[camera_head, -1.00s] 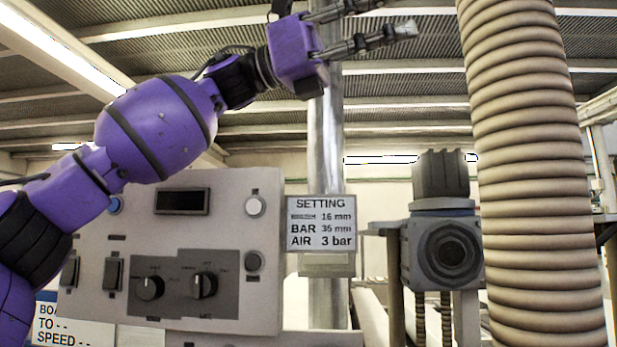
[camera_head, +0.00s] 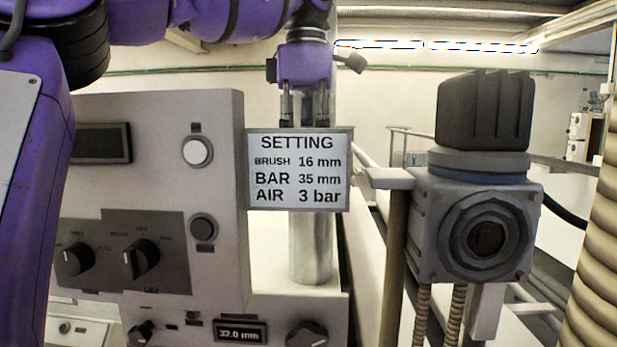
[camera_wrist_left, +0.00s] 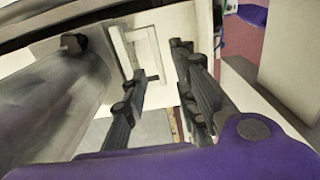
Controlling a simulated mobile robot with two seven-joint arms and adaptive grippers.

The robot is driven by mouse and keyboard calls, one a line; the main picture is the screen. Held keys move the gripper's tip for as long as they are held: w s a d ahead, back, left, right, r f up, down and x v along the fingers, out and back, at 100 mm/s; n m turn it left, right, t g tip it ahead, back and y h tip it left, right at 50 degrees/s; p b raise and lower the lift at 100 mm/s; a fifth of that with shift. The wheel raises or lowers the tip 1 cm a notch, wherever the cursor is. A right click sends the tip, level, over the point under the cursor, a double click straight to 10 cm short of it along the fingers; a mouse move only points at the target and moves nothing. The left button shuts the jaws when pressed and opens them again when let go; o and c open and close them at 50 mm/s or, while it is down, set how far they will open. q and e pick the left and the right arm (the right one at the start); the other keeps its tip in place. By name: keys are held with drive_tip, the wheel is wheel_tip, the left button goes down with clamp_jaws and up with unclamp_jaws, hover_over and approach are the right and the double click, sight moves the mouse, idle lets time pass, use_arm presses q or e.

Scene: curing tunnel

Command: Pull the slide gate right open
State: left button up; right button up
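I cannot make out the slide gate for sure in any view. My left gripper (camera_head: 305,108) points down behind the setting sign, in front of the upright metal pipe (camera_head: 311,245); the sign hides its fingertips. In the left wrist view the two fingers of my left gripper (camera_wrist_left: 160,85) stand apart with nothing between them. A grey metal cylinder (camera_wrist_left: 50,105) lies to their left there, with a dark knob (camera_wrist_left: 72,43) near its top. A pale framed plate (camera_wrist_left: 128,48) shows beyond the fingers. My right gripper is in neither view.
The setting sign (camera_head: 298,170) and the control panel (camera_head: 215,262) with its knobs stand close in front of the gripper. A grey motor-like unit (camera_head: 480,215) is to the right, with a ribbed tan hose (camera_head: 600,240) at the right edge.

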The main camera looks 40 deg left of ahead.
use_arm(q)
wheel_tip(320, 180, down, 6)
drive_tip(key=shift+w+r, duration=0.1)
drive_tip(key=shift+r, duration=0.1)
clamp_jaws()
idle(0.4)
